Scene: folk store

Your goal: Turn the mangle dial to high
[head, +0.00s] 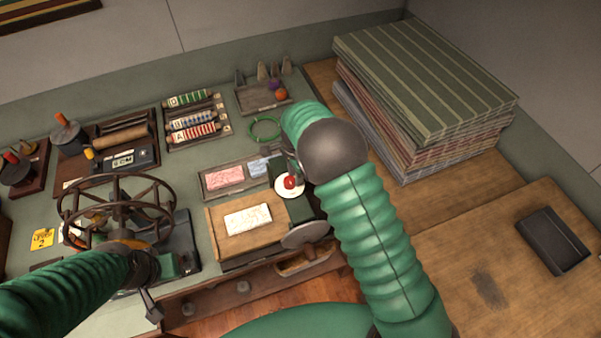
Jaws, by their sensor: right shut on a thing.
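The mangle (262,252) stands on the counter in the centre, with a wooden bed and a white label (247,219) on it. Its dial (281,191) is a white disc with a red knob (291,182) at the rear right of the bed. My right gripper (291,172) is at the dial, shut on the red knob, partly hidden by my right arm. The dial's markings are too small to read. My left gripper (151,290) is low at the left, beside the spoked wheel; its fingers are not clear.
A spoked wheel press (118,205) stands at left. Trays with pink and blue pieces (222,178), a rack of coloured rolls (193,118) and a green ring (265,128) lie behind the mangle. Stacked striped cloth (425,85) and a dark box (552,240) are at right.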

